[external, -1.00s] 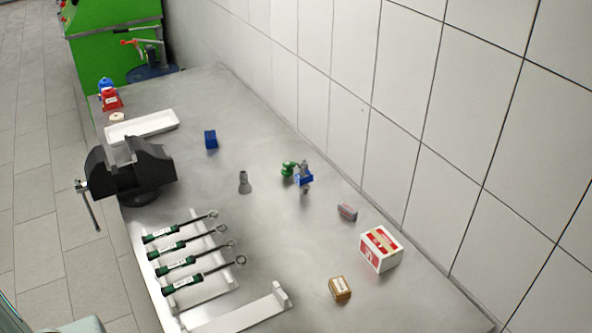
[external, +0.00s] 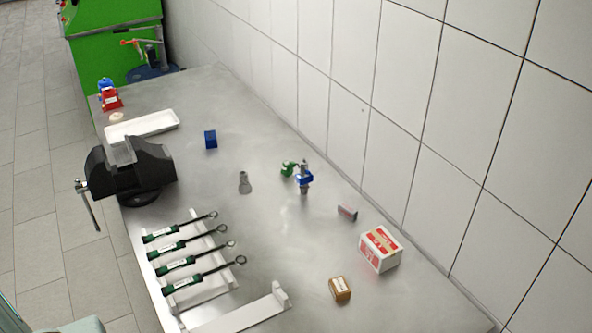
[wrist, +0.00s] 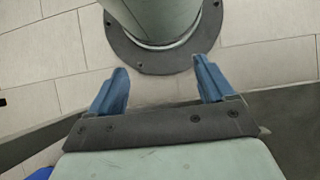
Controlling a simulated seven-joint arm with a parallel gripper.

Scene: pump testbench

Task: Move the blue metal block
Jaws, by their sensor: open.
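The blue metal block (external: 210,140) sits on the grey metal table in the external view, right of the white tray and behind the black vise. Nothing touches it. My gripper (wrist: 161,68) shows in the wrist view with its two blue fingers wide apart and nothing between them. It faces a round grey-green column on a dark flange, above tiled floor. In the external view my gripper is out of frame, so its distance from the block cannot be told. I cannot make out the block in the wrist view.
The black vise (external: 130,172) and white tray (external: 142,126) stand near the block. A rack of several green-handled tools (external: 190,253), a grey fitting (external: 244,182), a blue valve (external: 304,178), a red-white box (external: 380,249) and a brown box (external: 340,289) occupy the table. The table around the block is clear.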

